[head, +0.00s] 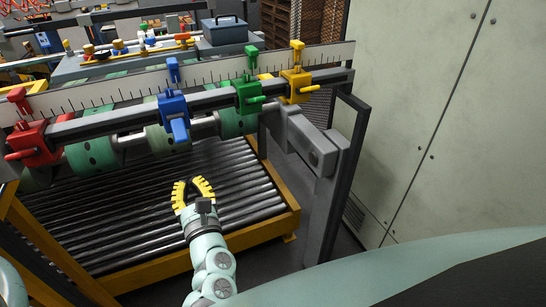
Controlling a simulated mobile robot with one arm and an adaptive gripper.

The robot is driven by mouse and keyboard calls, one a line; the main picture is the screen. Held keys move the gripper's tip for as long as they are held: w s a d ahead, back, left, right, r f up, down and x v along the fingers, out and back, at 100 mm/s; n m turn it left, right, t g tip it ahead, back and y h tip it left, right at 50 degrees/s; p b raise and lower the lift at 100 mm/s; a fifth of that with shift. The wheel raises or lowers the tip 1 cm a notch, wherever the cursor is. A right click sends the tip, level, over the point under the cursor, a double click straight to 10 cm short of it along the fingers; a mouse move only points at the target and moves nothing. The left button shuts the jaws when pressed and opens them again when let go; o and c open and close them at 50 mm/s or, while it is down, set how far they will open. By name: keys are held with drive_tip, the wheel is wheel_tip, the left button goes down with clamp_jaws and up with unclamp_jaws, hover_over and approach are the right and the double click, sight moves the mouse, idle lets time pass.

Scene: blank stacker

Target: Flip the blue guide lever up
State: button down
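The blue guide (173,107) sits on the grey rail, between the red and green guides. Its blue lever (180,130) hangs down at its front. A blue knob (173,70) stands on top of the guide. My gripper (192,181) has black and yellow fingers spread apart with nothing between them. It is below the blue guide in the picture, over the rollers and apart from the lever.
A red guide (34,145), green guide (249,97) and yellow guide (297,86) share the rail (214,99). Behind runs a white ruler (215,72). Below lies a roller bed (115,200) with a yellow frame. A grey post (328,190) and large panel (440,110) stand right.

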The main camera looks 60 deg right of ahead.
sight(179, 129)
drive_tip(key=shift+d, duration=0.1)
drive_tip(key=w+d+r+p, duration=0.4)
drive_tip(key=w+r+p, duration=0.1)
drive_tip(key=w+p, duration=0.1)
drive_tip(key=shift+w+r, duration=0.15)
drive_tip(key=shift+w, duration=0.2)
idle(0.5)
drive_tip(key=shift+a+r+p, duration=0.1)
drive_tip(key=shift+r+p, duration=0.05)
drive_tip(key=shift+p, duration=0.45)
